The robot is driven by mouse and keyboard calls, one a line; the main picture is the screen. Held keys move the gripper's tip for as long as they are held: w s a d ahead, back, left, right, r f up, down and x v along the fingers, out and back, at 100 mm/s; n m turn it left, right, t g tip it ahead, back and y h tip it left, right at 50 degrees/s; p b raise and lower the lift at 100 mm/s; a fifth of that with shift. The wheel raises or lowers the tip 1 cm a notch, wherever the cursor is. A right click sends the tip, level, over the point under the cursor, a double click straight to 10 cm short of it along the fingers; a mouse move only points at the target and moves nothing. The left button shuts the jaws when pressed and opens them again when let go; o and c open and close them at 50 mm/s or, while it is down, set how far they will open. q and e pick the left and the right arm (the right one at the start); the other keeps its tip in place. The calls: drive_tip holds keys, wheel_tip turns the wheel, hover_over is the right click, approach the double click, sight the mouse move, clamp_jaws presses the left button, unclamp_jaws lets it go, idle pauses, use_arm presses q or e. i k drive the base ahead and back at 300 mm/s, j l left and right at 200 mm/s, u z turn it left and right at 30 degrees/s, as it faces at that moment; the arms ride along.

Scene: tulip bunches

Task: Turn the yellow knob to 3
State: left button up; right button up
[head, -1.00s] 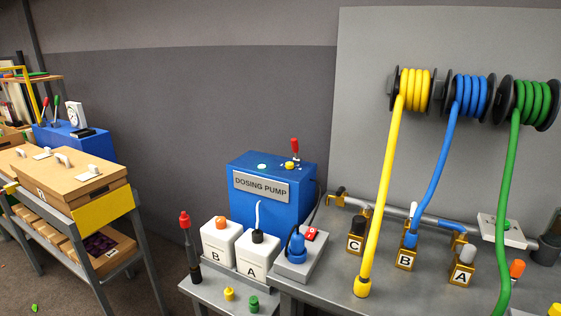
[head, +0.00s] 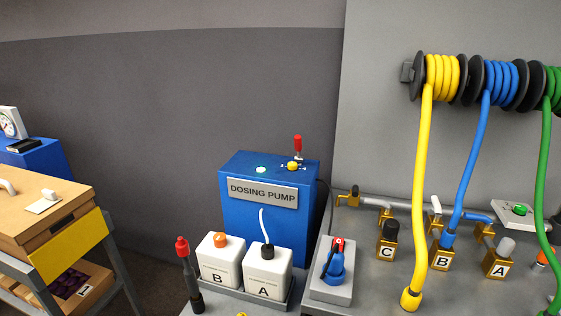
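The yellow knob (head: 292,166) sits on top of the blue dosing pump box (head: 232,206), near its right side. A red-handled lever (head: 298,146) stands just behind it and a pale green round light (head: 261,170) lies to its left. The knob is small in the head view, and I cannot read its scale or setting. Neither of my grippers is in view.
White canisters B (head: 219,262) and A (head: 268,272) stand in front of the pump. A grey socket block with a blue plug (head: 333,268) is at their right. The yellow hose (head: 420,190) hangs further right. A cart with a cardboard box (head: 40,215) stands left.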

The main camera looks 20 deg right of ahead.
sight(292, 166)
drive_tip(key=i+j, duration=0.25)
drive_tip(key=j, duration=0.15)
drive_tip(key=i+j, duration=0.3)
drive_tip(key=i+j+z, duration=0.1)
drive_tip(key=i+j, duration=0.15)
drive_tip(key=j, duration=0.2)
drive_tip(key=i+j, duration=0.25)
drive_tip(key=j, duration=0.15)
